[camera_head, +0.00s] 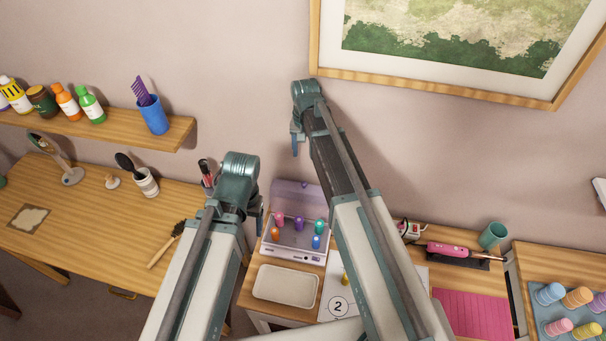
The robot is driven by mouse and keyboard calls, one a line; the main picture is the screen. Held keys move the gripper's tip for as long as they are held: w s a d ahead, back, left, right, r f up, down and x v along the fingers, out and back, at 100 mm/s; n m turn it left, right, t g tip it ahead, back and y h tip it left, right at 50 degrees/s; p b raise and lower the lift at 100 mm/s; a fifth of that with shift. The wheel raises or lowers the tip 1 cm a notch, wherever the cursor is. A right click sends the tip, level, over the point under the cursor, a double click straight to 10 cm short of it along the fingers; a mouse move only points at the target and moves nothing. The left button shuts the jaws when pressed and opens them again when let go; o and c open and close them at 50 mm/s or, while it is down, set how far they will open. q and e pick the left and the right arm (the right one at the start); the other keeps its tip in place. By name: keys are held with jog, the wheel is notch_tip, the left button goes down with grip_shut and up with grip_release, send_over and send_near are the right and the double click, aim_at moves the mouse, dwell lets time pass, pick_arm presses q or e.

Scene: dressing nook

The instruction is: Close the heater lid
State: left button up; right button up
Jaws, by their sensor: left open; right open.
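The heater (292,244) is a white box on the wooden table, with several coloured rollers standing in it. Its see-through purple lid (298,194) stands raised at the back, against the wall side. My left gripper (259,216) is at the heater's left side, partly hidden behind its own wrist, and appears empty. My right gripper (296,140) is high above the lid, near the wall, with its fingers pointing down, and it holds nothing that I can see. My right arm passes over the heater's right side.
A white tray (286,285) lies in front of the heater, beside a sheet marked 2 (338,304). A pink hair tool (452,250), a green cup (493,236) and a pink mat (474,314) are to the right. A hairbrush (166,244) lies on the left table.

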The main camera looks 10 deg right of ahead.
aim_at(304, 183)
notch_tip(304, 183, down, 14)
jog(key=b, duration=1.3)
jog(key=shift+b, duration=0.3)
jog(key=shift+r, duration=0.1)
grip_shut()
dwell(0.5)
